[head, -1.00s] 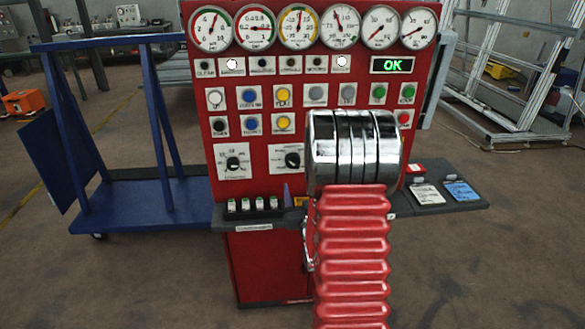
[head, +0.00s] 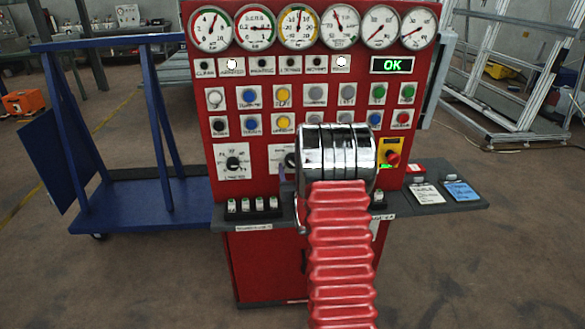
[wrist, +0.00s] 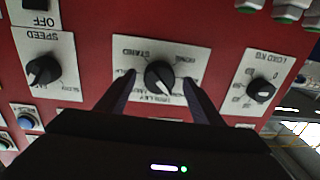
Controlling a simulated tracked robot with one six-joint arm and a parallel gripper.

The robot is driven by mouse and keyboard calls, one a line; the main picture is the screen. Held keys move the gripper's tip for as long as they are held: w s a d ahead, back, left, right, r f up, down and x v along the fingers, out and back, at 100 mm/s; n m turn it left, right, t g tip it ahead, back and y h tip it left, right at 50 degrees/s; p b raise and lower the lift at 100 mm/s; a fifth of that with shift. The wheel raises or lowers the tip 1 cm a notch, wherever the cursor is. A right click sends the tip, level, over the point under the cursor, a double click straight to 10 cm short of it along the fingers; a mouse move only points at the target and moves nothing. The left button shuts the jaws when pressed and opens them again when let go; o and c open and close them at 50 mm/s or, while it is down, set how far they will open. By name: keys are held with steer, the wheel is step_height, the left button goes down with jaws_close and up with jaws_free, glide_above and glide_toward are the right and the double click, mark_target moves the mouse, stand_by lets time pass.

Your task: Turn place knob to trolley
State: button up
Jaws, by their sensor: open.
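The place knob (wrist: 159,76) is black and sits on a white label plate with several printed positions, among them what reads as trolley. The wrist view shows it upside down, in the middle. My gripper (wrist: 159,74) is open, with one dark finger on each side of the knob. I cannot tell whether the fingers touch it or which position its pointer marks. In the head view the place knob (head: 290,160) shows only partly, beside the chrome end of my arm, which hides most of its plate. My fingers are mostly hidden there.
The load knob (wrist: 262,90) and the speed knob (wrist: 42,71) flank the place knob on the red panel (head: 215,180). Coloured push buttons and gauges are above. A red emergency button (head: 392,157) is to the right. A grey shelf (head: 400,208) juts out below.

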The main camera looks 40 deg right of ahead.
steer(key=shift+x, duration=0.85)
steer(key=shift+c, duration=0.6)
steer(key=c, duration=0.9)
steer(key=shift+a, duration=0.15)
